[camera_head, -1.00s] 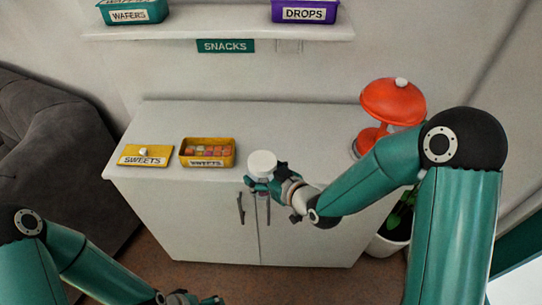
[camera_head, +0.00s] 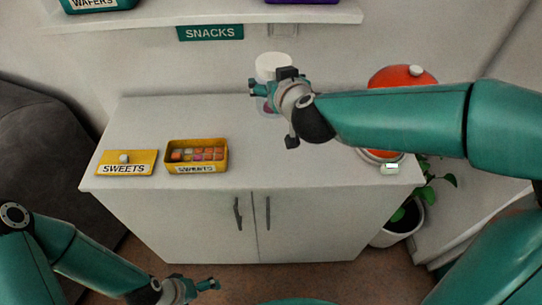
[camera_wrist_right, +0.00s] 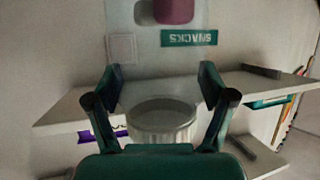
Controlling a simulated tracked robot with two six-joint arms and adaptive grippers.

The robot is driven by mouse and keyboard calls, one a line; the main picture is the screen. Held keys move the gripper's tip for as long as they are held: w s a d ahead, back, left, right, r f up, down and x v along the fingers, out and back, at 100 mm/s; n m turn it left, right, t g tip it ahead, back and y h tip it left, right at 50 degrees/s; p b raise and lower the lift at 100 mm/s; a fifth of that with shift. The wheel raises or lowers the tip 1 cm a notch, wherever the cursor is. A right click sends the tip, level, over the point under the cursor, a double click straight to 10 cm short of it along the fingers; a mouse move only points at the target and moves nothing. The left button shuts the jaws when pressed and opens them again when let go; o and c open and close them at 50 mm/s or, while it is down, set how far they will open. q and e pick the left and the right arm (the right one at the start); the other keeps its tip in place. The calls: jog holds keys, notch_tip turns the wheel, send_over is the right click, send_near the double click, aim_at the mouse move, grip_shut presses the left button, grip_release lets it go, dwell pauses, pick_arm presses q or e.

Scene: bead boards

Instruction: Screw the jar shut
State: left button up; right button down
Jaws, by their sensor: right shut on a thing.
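A clear jar (camera_head: 266,106) with a white lid (camera_head: 273,65) on top stands upright in my right gripper (camera_head: 270,86), above the cabinet top and in front of the wall. Something pink is inside it. The right wrist view shows the scene upside down, with the ribbed lid (camera_wrist_right: 162,122) between my right fingers (camera_wrist_right: 158,80) and the pink content (camera_wrist_right: 174,10) at the top edge. I cannot tell how tightly the lid sits. My left gripper (camera_head: 207,286) is low at the bottom of the head view, away from the jar. Its opening is unclear.
A yellow SWEETS box (camera_head: 197,165) of sweets and its yellow lid (camera_head: 126,167) lie on the left of the cabinet (camera_head: 270,150). A wall shelf (camera_head: 210,24) is above. The middle of the top is free.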

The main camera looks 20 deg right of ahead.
dwell(0.3)
notch_tip(320, 180, down, 16)
jog(key=b, duration=0.6)
jog(key=shift+r, duration=0.2)
jog(key=shift+f+b, duration=0.3)
jog(key=shift+f, duration=1.8)
jog(key=shift+f, duration=0.15)
grip_release()
